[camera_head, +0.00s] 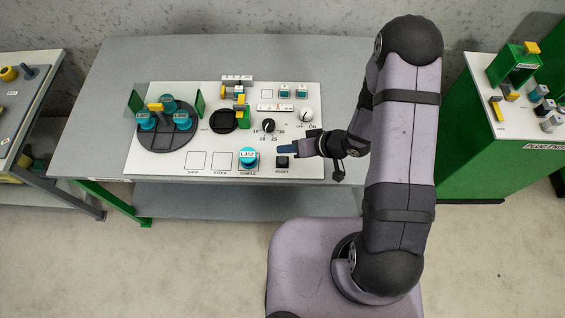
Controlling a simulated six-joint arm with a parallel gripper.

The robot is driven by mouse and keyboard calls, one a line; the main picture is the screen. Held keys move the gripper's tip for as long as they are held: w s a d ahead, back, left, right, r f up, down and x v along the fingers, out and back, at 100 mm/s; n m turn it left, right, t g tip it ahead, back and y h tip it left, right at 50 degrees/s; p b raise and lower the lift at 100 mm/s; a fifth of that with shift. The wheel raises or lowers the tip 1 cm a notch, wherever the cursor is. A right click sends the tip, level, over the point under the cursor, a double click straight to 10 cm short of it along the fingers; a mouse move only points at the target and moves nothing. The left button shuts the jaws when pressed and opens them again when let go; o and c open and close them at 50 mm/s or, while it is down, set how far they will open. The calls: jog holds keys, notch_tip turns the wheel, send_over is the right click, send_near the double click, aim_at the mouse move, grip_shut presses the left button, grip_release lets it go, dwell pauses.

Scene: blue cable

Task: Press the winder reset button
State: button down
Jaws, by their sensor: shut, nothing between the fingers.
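The reset button (283,162) is a small dark square at the front right of the white panel, with a label reading RESET below it. My gripper (283,149) reaches in from the right with its bluish fingertips together and empty. In the picture the fingertips lie just behind the button, toward the panel's middle. Their height above the panel is hard to tell, and I see no clear contact with the button. The white winder panel (220,142) lies on a grey table.
A teal spool labelled LA02 (248,158) stands just left of the button. A dark turntable (160,137) with teal spools is at left. Marked squares at front left are empty.

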aim_at(286, 161)
jog(key=shift+f+b, duration=1.05)
jog(key=shift+f, duration=0.85)
jog(key=shift+f+b, duration=0.4)
jog(key=shift+f, duration=0.55)
dwell(1.4)
jog(key=shift+r, duration=0.15)
jog(key=shift+r+p, duration=0.8)
jog(key=shift+p, duration=0.25)
notch_tip(286, 161, up, 5)
jog(key=p, duration=0.5)
dwell(0.5)
